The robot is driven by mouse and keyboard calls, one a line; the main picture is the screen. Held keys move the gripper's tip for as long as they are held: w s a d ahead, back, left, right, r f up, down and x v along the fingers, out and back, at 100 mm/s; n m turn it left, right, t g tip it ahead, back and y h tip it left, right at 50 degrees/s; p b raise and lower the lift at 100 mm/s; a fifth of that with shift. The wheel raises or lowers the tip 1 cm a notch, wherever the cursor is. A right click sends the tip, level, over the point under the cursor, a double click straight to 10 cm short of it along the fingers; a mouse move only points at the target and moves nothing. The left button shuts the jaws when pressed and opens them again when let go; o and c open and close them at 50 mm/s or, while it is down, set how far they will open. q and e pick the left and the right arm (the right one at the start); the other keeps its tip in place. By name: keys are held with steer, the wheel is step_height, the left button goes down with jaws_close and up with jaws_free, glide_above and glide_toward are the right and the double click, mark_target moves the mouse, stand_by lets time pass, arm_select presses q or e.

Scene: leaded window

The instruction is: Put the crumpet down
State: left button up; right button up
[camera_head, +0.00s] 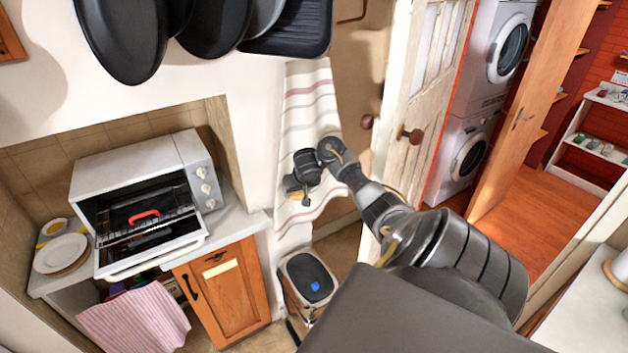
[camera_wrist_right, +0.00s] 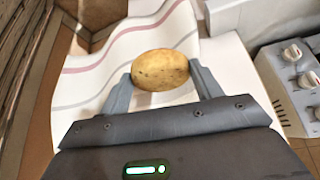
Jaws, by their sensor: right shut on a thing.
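The crumpet (camera_wrist_right: 160,70) is a round, golden-brown, speckled cake held between the two grey fingers of my right gripper (camera_wrist_right: 161,78) in the right wrist view. In the head view my right gripper (camera_head: 297,191) is in the air in front of the hanging striped towel, with a small tan bit of the crumpet (camera_head: 295,196) showing beneath it. My gripper hides most of the crumpet there. My left gripper is in neither view.
A white toaster oven (camera_head: 125,168) stands open on the counter at left, with a red-handled thing inside. A white plate (camera_head: 61,253) lies left of it. The striped towel (camera_head: 310,105) hangs behind my gripper. A bin (camera_head: 308,278) stands below. Dark pans (camera_head: 125,45) hang above.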

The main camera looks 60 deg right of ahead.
steer(key=a+f+n+y, duration=0.2)
steer(key=a+n, duration=0.2)
steer(key=a, duration=1.5)
steer(key=w+a+r+n+y, duration=0.1)
steer(key=a+r+n+y, duration=0.15)
steer(key=a+r, duration=0.4)
steer(key=w+a+r+n+y, duration=0.1)
steer(key=a+r+n, duration=0.25)
steer(key=a, duration=0.55)
steer(key=s+a+r+n+y, duration=0.2)
steer(key=s+a+r+n, duration=0.35)
steer(key=a, duration=0.25)
steer(key=s+f+n+b, duration=0.1)
steer(key=s+f+b, duration=0.1)
steer(key=f+b, duration=0.5)
steer(key=s+f+n+g+b, duration=0.1)
steer(key=s+f+b, duration=0.1)
steer(key=f+b, duration=0.5)
steer(key=shift+s+a+y, duration=0.2)
steer(key=shift+s+y, duration=0.1)
steer(key=shift+y, duration=0.05)
steer(key=shift+g, duration=0.3)
